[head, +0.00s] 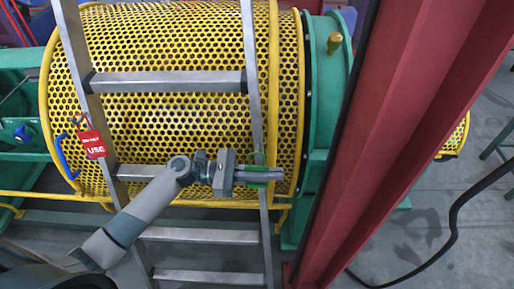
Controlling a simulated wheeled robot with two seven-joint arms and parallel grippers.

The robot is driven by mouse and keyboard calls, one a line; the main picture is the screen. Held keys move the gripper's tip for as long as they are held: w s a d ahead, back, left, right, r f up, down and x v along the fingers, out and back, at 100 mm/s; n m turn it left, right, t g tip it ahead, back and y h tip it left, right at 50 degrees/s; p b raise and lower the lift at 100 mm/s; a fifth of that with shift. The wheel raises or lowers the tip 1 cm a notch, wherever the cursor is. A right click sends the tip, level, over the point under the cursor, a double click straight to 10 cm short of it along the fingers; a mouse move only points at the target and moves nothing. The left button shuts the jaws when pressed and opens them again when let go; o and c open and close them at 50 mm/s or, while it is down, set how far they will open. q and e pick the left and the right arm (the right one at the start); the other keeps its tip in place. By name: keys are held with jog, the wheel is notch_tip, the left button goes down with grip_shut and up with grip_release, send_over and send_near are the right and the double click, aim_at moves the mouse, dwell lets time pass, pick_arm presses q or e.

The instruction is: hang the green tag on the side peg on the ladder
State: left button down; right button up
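My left gripper (272,173) reaches across the ladder (168,82) from the left, at its right rail. Its fingers look shut on the green tag (263,183), which shows as thin green strips above and below them. The fingers hide most of the tag. I cannot tell whether the tag touches the rail. The side peg cannot be made out; the gripper may hide it. A red tag (94,144) marked "DO NOT USE" hangs at the ladder's left rail. My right gripper is not in view.
A yellow perforated guard drum (185,45) stands behind the ladder, with a green machine housing (327,85) beside it. A large red beam (400,130) stands right of the gripper. A black cable (452,228) lies at the right, on grey floor.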

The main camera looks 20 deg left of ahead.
pick_arm(q)
jog(key=w, duration=0.1)
jog(key=w+a+b, duration=0.1)
jog(key=w, duration=0.1)
jog(key=shift+w+f, duration=0.15)
dwell(0.6)
